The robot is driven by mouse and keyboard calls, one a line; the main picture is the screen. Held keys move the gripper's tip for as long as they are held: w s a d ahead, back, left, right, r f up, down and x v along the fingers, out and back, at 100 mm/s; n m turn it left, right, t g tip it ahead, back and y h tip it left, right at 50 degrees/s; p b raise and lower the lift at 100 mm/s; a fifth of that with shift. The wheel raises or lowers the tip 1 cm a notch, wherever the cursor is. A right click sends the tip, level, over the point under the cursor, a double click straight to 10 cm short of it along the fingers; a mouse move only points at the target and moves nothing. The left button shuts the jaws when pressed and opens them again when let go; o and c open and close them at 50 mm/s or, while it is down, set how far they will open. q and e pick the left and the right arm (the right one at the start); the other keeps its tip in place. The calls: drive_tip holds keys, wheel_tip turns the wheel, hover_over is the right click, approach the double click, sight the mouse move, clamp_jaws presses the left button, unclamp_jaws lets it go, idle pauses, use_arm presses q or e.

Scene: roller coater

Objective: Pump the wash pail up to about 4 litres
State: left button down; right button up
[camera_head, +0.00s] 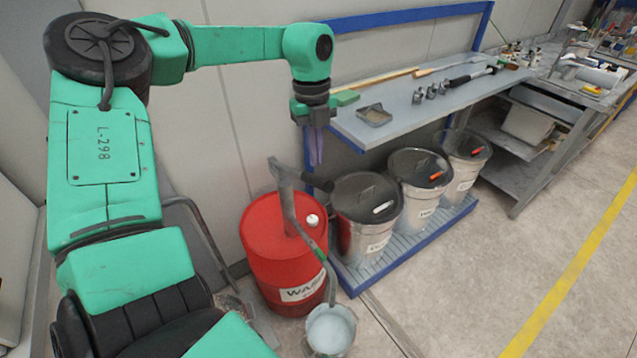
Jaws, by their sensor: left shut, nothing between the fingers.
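The wash pail (331,330) stands on the floor at the bottom middle, in front of the red drum (283,265) labelled "WASH". Its inside looks pale blue-grey, and I cannot read the liquid level. A grey hand pump (287,205) rises from the drum top. Its spout (331,285) comes down over the pail. A flat grey lever end sticks up at the pump's top left. My left gripper (316,160) points down above and right of the pump, next to the shelf's left end. It looks shut and empty, apart from the pump. My right gripper is out of view.
Several lidded metal drums (372,228) stand on a blue-framed rack right of the red drum. The grey shelf (400,115) above holds a small tray (374,115), metal fittings and long-handled tools. Open floor with a yellow line (565,285) lies to the right.

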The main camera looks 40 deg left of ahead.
sight(316, 176)
use_arm(q)
drive_tip(key=f+b, duration=0.1)
drive_tip(key=f, duration=0.2)
drive_tip(key=shift+s+f+b, duration=0.2)
drive_tip(key=shift+f+b, duration=0.15)
drive_tip(key=shift+b, duration=0.05)
drive_tip(key=shift+d, duration=0.1)
